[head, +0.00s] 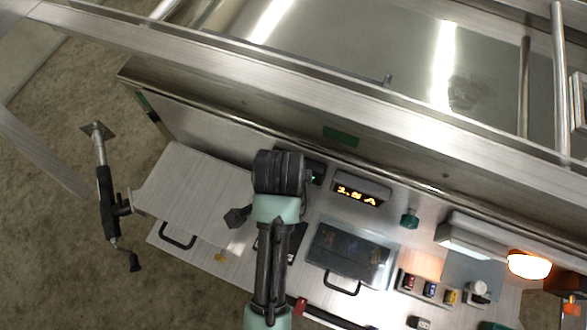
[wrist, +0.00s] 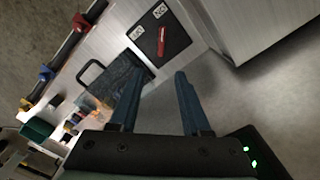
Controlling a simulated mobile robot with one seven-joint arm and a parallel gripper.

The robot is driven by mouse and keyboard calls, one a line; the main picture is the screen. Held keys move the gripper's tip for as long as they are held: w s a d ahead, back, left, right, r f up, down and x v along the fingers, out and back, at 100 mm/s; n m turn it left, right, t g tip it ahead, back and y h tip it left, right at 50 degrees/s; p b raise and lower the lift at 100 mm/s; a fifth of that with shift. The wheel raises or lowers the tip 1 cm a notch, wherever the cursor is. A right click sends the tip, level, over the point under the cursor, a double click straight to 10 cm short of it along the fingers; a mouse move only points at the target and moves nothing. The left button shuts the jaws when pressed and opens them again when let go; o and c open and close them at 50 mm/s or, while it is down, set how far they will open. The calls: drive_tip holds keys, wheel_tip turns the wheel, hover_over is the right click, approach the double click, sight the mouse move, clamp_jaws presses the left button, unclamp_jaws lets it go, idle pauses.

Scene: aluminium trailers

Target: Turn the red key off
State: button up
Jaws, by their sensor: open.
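The red key (wrist: 161,41) shows in the wrist view on a black square panel (wrist: 176,42), standing nearly upright in the picture. My gripper (wrist: 160,76) is open and empty. Its two blue-grey fingers point toward the panel, with the key beyond the tips and apart from them. In the head view my arm covers most of the black panel (head: 298,243), and the key and my fingertips are hidden.
A clear-lidded box (head: 348,252) with a black handle sits beside the panel. A lit display (head: 357,194), a teal knob (head: 409,217) and an orange lamp (head: 529,265) lie to the right. A metal lid (head: 190,190) is at left. Trailer rails run above.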

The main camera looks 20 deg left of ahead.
wheel_tip(320, 180, down, 13)
drive_tip(key=shift+r+b, duration=0.1)
drive_tip(key=shift+b, duration=0.3)
clamp_jaws()
idle(0.4)
